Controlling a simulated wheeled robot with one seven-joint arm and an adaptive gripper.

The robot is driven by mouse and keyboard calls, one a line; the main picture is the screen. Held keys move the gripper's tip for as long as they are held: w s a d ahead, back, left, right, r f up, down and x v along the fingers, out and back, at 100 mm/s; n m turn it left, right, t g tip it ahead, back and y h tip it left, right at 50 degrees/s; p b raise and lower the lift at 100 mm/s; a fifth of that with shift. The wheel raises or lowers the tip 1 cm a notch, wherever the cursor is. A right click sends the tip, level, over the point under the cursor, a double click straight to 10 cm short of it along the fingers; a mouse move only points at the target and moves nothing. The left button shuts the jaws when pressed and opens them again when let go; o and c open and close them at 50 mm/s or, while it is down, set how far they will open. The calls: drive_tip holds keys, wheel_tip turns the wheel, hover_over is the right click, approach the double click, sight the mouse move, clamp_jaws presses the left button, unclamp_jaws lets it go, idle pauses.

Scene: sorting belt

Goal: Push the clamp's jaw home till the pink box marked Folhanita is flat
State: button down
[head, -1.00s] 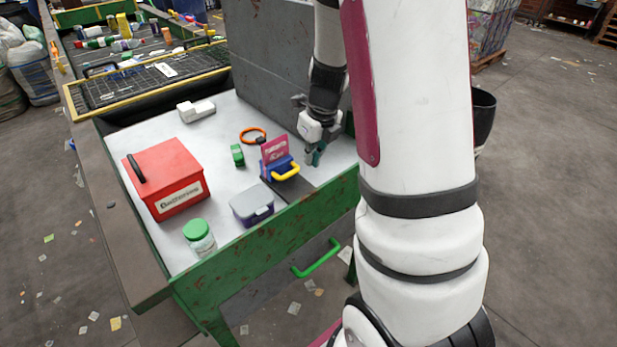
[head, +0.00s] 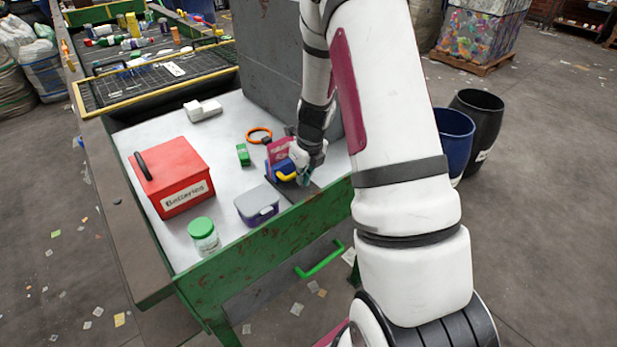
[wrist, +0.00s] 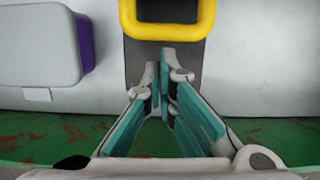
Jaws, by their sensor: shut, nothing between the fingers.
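The pink box (head: 278,150) stands upright at the clamp, partly hidden behind my wrist; its lettering is too small to read. The clamp's blue jaw (head: 283,166) with a yellow handle (head: 286,177) is in front of it, on a dark strip. The yellow handle (wrist: 168,30) also shows at the top of the wrist view, over the dark strip (wrist: 140,72). My gripper (wrist: 166,58) is shut and empty, its fingertips just below the handle's near bar in that view. I cannot tell whether they touch it. In the head view my gripper (head: 304,178) is right beside the handle.
A grey lidded box (head: 257,205) stands left of the strip. A jar with a green lid (head: 203,234), a red box (head: 170,175), a green block (head: 243,154) and an orange ring (head: 259,135) are on the bench. A grey panel (head: 268,60) rises behind.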

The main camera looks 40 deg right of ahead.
drive_tip(key=shift+w, duration=0.15)
drive_tip(key=shift+w+f+b, duration=0.2)
drive_tip(key=shift+w+b, duration=0.35)
drive_tip(key=shift+r, duration=0.15)
drive_tip(key=shift+w, duration=0.1)
